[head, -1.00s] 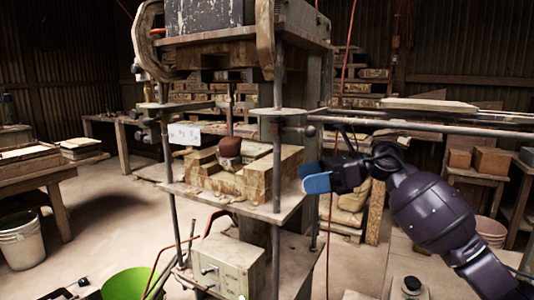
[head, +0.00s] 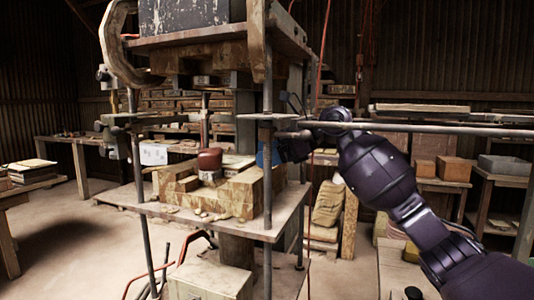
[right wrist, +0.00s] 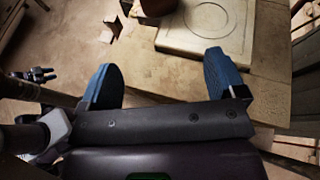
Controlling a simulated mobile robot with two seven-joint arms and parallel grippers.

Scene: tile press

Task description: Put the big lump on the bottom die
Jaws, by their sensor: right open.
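The big lump (head: 210,160) is a reddish-brown rounded mass on the press's lower platform, among wooden blocks. In the right wrist view the lump (right wrist: 157,7) is cut off by the top edge. Next to it is a pale square plate with a ring groove, seemingly the bottom die (right wrist: 170,39); I cannot tell if the lump touches it. My right gripper (head: 270,152) is at the right side of the platform, partly hidden behind a press post. In its wrist view the two blue fingers (right wrist: 163,80) are wide apart with nothing between them. My left gripper does not show in the head view.
Upright press posts (head: 268,190) stand close to my right gripper. The heavy upper press part (head: 190,45) hangs above the platform. Wooden blocks (head: 245,192) stand around the lump. A grey box (head: 208,280) sits below. A side table (head: 440,185) stands at right.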

